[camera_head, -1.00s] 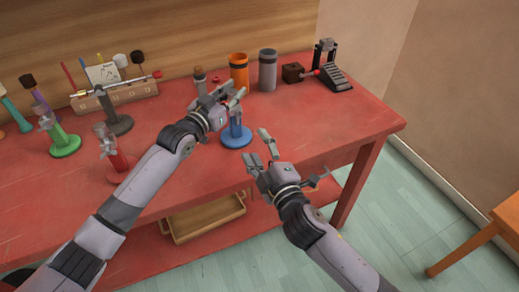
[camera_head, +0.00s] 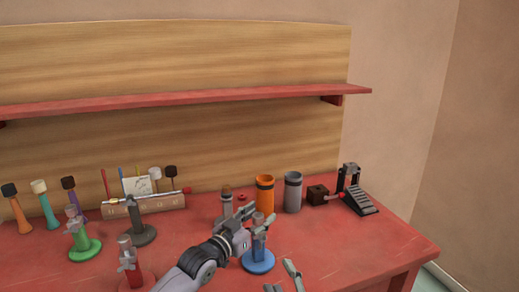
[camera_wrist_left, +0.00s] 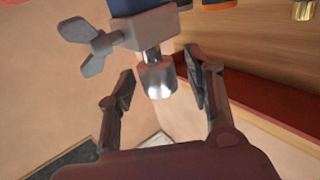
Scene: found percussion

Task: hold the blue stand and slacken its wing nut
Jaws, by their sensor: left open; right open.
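The blue stand (camera_head: 258,262) stands upright on the red table, its round base in full view and its upper post partly behind my left gripper. My left gripper (camera_head: 249,222) is open at the stand's top. In the left wrist view, the blue post (camera_wrist_left: 133,6) carries a grey clamp block with a wing nut (camera_wrist_left: 86,46) on its left side. A shiny metal cylinder (camera_wrist_left: 157,79) sticks out of the block and appears between the open left fingers (camera_wrist_left: 162,88), with gaps on both sides. My right gripper (camera_head: 283,279) is open at the bottom edge, in front of the stand, mostly cut off.
A green stand (camera_head: 84,249), a red stand (camera_head: 131,272) and a dark stand (camera_head: 138,232) stand to the left. Orange (camera_head: 264,194) and grey (camera_head: 292,192) cups and a black pedal (camera_head: 359,198) stand behind to the right. A red shelf (camera_head: 190,102) runs above.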

